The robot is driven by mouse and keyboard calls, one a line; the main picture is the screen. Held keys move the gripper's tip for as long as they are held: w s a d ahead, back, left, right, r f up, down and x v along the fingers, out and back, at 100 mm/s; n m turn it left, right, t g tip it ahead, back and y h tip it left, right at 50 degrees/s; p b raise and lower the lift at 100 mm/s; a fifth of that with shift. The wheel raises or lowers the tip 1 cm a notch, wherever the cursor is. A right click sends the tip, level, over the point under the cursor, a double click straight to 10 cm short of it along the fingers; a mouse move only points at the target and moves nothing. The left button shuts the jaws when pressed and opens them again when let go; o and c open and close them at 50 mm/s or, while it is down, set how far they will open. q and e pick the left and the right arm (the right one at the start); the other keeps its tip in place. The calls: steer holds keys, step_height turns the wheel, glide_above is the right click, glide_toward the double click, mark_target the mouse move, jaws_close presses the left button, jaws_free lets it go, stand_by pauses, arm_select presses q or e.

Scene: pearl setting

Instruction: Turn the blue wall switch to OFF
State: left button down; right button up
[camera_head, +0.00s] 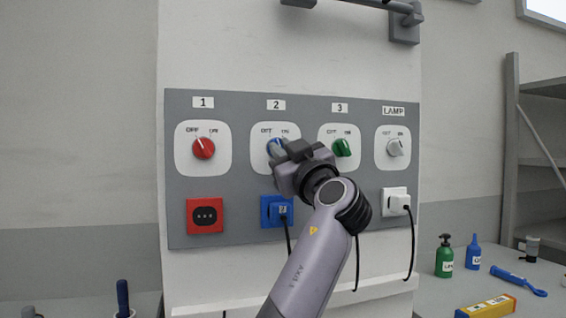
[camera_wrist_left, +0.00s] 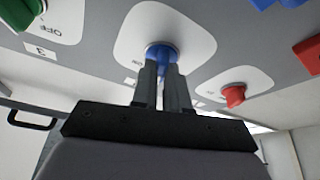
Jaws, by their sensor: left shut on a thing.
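The blue wall switch (camera_head: 273,148) is a round knob on a white plate under label 2, with OFF and ON marked above it. My left gripper (camera_head: 279,158) is at this knob and covers part of it in the head view. In the left wrist view the two fingers (camera_wrist_left: 162,85) are shut on the blue knob (camera_wrist_left: 161,52). Which mark the knob points to is hidden by the gripper. My right gripper is not in view.
A red knob (camera_head: 204,148) is to the left, a green knob (camera_head: 342,147) and a white lamp knob (camera_head: 395,147) to the right. Below are a red socket (camera_head: 205,216), a blue socket with a plug (camera_head: 277,211) and a white one with a cable (camera_head: 396,202). Bottles stand lower right.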

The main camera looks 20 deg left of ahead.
arm_select(q)
steer(key=shift+d+n+g+y, duration=0.1)
steer(key=shift+n+g+y, duration=0.3)
steer(key=shift+n, duration=0.9)
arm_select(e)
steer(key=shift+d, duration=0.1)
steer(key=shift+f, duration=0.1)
arm_select(q)
steer(key=c, duration=1.1)
jaws_free()
steer(key=shift+c, duration=0.2)
